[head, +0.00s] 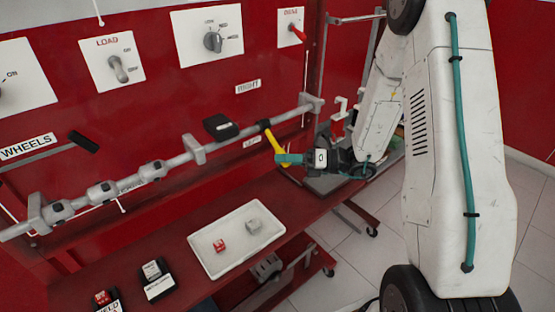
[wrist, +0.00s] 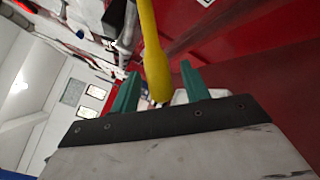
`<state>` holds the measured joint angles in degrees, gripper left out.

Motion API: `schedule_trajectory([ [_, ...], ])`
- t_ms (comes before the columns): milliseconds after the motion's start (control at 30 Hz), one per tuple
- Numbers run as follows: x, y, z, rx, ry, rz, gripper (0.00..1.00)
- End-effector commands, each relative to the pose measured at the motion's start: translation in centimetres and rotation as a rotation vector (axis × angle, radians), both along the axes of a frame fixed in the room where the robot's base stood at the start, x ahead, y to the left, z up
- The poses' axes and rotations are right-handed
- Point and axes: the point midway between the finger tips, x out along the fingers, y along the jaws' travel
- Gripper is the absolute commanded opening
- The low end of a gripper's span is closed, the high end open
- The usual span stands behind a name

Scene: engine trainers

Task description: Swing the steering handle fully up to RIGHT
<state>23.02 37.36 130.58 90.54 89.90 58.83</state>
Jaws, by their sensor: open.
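The steering handle (head: 275,142) is a yellow lever on a black collar on the long grey bar. It slants down and to the right, away from the red panel. The RIGHT label (head: 248,86) is on the panel above the bar; a small white label (head: 252,142) sits below it. My gripper (head: 288,159) is at the lever's lower end. In the wrist view the yellow handle (wrist: 152,45) reaches down between the two teal fingers of my gripper (wrist: 159,78), which stand apart. Whether either finger touches it, I cannot tell.
A black box (head: 221,127) sits on the bar left of the handle. A white tray (head: 206,262) with two small blocks lies on the red bench below. Knobs and a LOAD switch (head: 117,68) are on the panel. Open tiled floor lies to the right.

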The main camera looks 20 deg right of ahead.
Motion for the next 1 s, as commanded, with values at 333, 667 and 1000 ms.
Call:
schedule_trajectory([
  [333,0.9,2.2,0.0,0.0,-0.001,0.001,0.46],
  [667,0.9,2.1,0.0,-0.001,-0.002,0.001,0.0],
  [1000,0.7,0.6,0.4,-0.012,0.027,-0.021,0.0],
])
